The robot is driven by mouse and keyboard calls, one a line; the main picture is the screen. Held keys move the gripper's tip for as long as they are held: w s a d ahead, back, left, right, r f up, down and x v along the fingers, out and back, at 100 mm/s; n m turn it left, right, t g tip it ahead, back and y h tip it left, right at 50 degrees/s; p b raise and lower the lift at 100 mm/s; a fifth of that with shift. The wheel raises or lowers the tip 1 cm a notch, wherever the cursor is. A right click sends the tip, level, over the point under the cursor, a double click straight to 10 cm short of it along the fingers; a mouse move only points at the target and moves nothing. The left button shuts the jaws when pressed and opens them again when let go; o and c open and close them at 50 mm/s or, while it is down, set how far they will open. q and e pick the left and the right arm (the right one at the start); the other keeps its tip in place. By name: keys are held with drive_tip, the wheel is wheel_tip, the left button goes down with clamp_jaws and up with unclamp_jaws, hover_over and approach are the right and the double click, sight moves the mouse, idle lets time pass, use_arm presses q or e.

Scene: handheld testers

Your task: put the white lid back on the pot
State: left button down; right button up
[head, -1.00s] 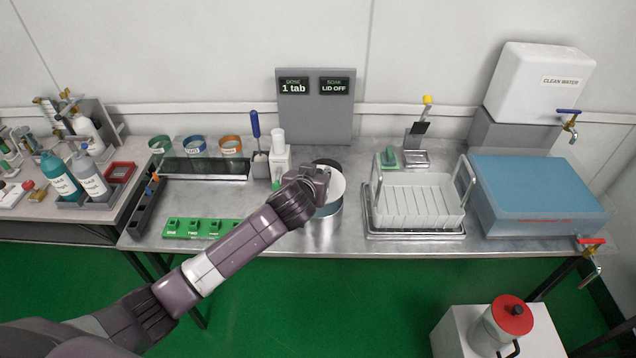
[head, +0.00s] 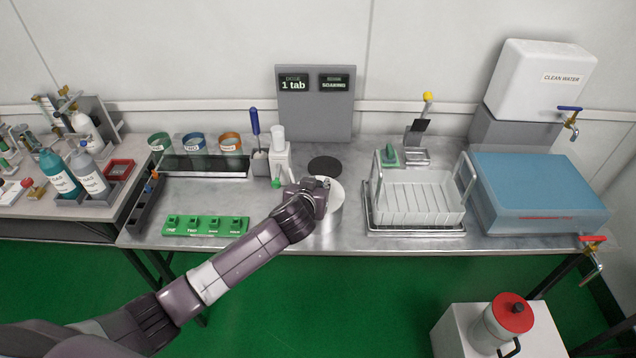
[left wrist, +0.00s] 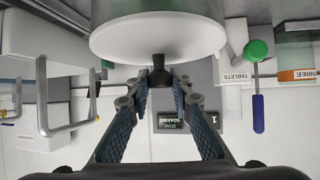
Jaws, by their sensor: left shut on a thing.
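The white lid (head: 337,196) is over the mouth of the steel pot (head: 330,226) near the middle of the bench and looks about level. My left gripper (head: 320,192) hides part of the lid and pot in the head view. In the left wrist view the lid (left wrist: 158,38) is a white disc with a black knob (left wrist: 159,72). The fingertips of my left gripper (left wrist: 159,82) are shut on that knob. I cannot tell whether the lid rim sits flush all round. My right gripper is not in view.
A dark round pad (head: 325,165) lies bare behind the pot. A white wire rack (head: 420,200) on a tray stands to its right. A white tablets dispenser (head: 279,160) and a green numbered strip (head: 205,226) are to its left. The sign (head: 334,83) reads SOAKING.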

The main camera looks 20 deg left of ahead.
use_arm(q)
drive_tip(key=c, duration=1.7)
unclamp_jaws()
drive_tip(key=shift+c, duration=0.2)
drive_tip(key=shift+r, duration=0.1)
drive_tip(key=shift+r, duration=0.2)
drive_tip(key=a+v, duration=0.1)
drive_tip(key=v, duration=1.1)
drive_tip(key=shift+d+r, duration=0.35)
drive_tip(key=shift+d, duration=0.1)
